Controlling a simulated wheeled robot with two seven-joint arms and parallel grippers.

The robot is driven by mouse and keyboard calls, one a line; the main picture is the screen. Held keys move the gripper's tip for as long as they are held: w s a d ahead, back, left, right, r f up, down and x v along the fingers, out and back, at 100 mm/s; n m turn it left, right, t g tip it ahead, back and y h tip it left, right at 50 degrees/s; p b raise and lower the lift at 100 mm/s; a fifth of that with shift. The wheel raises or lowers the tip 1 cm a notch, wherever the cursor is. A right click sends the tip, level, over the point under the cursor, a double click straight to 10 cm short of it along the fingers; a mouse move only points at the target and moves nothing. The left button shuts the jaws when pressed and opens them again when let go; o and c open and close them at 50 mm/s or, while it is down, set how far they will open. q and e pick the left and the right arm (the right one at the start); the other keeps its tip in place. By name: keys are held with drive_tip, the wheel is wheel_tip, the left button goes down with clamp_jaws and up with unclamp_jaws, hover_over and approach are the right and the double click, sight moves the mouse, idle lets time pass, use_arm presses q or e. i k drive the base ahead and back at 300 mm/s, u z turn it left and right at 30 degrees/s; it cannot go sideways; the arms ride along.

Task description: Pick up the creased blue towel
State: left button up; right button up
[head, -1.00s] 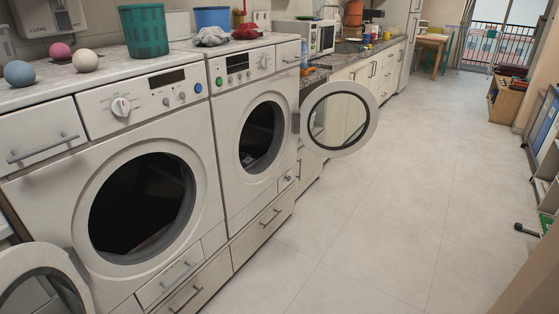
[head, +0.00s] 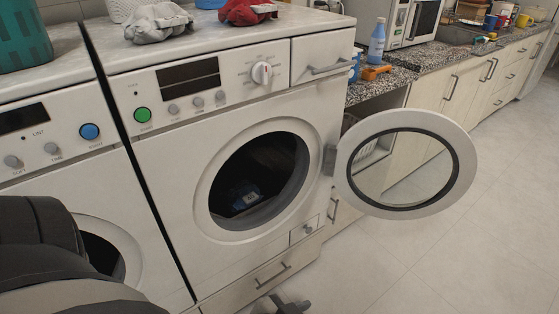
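Inside the open drum of the right-hand washing machine (head: 165,150), a small bluish cloth (head: 245,195) lies in shadow low in the opening. I cannot tell whether it is the creased blue towel, and most of the drum's contents are dark. A creased grey cloth (head: 158,24) and a red cloth (head: 246,11) lie on the machine's top. My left arm shows large at the lower left. A dark grey part, apparently my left gripper (head: 289,304), is cut off at the bottom edge, below the drum; its fingers are unclear. My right gripper is out of view.
The machine's round glass door (head: 405,163) stands swung open to the right. Another machine (head: 50,120) adjoins on the left, with a teal basket (head: 18,38) on top. A blue bottle (head: 377,42) stands on the speckled counter (head: 372,87). The tiled floor (head: 440,255) at right is clear.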

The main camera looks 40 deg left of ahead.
sight(246, 193)
drive_tip(key=i, duration=0.9)
drive_tip(key=u, duration=2.95)
drive_tip(key=i, duration=0.5)
